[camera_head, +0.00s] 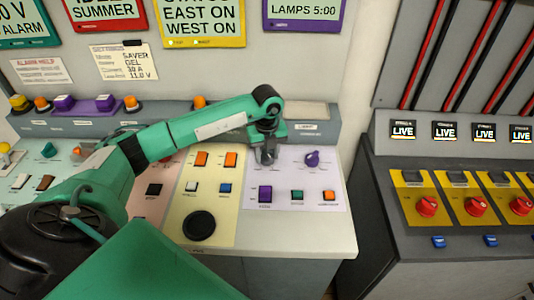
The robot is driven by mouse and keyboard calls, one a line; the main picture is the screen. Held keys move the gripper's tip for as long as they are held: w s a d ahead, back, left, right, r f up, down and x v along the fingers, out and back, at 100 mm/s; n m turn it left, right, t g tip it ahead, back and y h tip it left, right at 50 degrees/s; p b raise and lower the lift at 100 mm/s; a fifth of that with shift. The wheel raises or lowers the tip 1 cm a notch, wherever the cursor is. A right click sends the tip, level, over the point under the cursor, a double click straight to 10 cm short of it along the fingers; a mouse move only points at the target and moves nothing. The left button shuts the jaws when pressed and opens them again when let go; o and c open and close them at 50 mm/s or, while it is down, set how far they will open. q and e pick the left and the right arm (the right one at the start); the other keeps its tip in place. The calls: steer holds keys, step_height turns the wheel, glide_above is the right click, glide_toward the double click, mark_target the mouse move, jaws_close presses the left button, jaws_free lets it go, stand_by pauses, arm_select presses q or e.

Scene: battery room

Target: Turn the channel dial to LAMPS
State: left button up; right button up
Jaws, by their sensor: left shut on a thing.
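My left gripper (266,156) reaches down onto the upper left of the lavender panel section (285,172). It is shut on a small control there, which the fingers mostly hide. This looks like the channel dial, but I cannot read its label or pointer. A purple knob (312,158) stands to the right of the gripper, apart from it. A purple-framed display (304,12) above reads "LAMPS 5:00". My right gripper is not in view.
Below the gripper are purple (265,194), green (297,195) and orange (329,196) switches. A yellow section with a black round knob (199,225) lies to the left. A separate grey console with red rotary switches (427,206) stands at right, past a gap.

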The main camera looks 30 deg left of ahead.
mark_target(267, 153)
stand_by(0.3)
arm_select(q)
steer(key=o, duration=1)
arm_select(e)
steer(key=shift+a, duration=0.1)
arm_select(q)
steer(key=shift+r, duration=0.1)
steer(key=shift+r, duration=0.25)
step_height(267, 153, up, 9)
steer(key=shift+w+f+b, duration=0.1)
steer(key=shift+f+b, duration=0.1)
steer(key=shift+b, duration=0.8)
step_height(267, 153, up, 5)
steer(key=shift+f+b, duration=0.2)
steer(key=shift+b, duration=0.1)
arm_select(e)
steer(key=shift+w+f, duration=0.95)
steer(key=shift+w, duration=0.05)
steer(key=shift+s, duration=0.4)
